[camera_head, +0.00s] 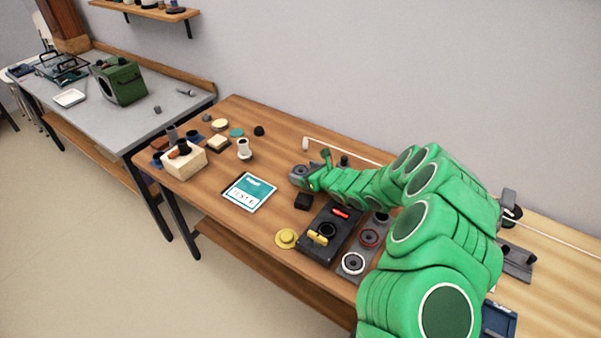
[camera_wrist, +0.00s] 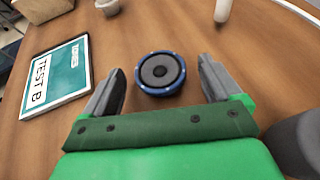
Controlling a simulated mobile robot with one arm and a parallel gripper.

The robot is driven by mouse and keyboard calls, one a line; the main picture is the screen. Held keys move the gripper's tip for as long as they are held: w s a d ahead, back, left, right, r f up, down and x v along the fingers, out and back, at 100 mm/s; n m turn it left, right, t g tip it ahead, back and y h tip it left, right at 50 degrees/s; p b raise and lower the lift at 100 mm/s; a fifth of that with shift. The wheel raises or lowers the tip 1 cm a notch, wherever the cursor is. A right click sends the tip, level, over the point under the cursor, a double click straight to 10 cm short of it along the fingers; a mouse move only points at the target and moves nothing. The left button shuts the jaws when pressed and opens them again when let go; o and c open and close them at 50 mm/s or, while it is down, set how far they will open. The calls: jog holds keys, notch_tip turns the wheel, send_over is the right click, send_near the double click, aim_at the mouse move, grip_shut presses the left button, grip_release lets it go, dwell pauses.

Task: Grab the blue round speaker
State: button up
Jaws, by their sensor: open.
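The blue round speaker (camera_wrist: 160,72) shows in the wrist view, with a dark grey cone and a blue rim. It lies flat on the wooden table, between and just ahead of my gripper's two grey fingers. My gripper (camera_wrist: 161,66) is open and empty, with a gap on both sides of the speaker. In the head view my gripper (camera_head: 303,178) is low over the middle of the table. There I cannot clearly tell the speaker apart from the gripper.
A "TEST B" tablet (camera_wrist: 57,78) lies left of the speaker; it also shows in the head view (camera_head: 248,193). A white vase (camera_head: 244,149) and a white cylinder (camera_head: 305,144) stand farther back. A black device (camera_head: 322,243) and a yellow disc (camera_head: 286,239) lie nearer the front.

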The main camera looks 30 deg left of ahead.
jog(key=shift+w+a+f, duration=0.15)
jog(key=shift+a+f, duration=0.25)
jog(key=shift+a, duration=0.2)
jog(key=shift+w+a+f, duration=0.1)
jog(key=shift+w+a, duration=0.1)
jog(key=shift+a, duration=0.45)
jog(key=c, duration=1.2)
jog(key=shift+o, duration=0.2)
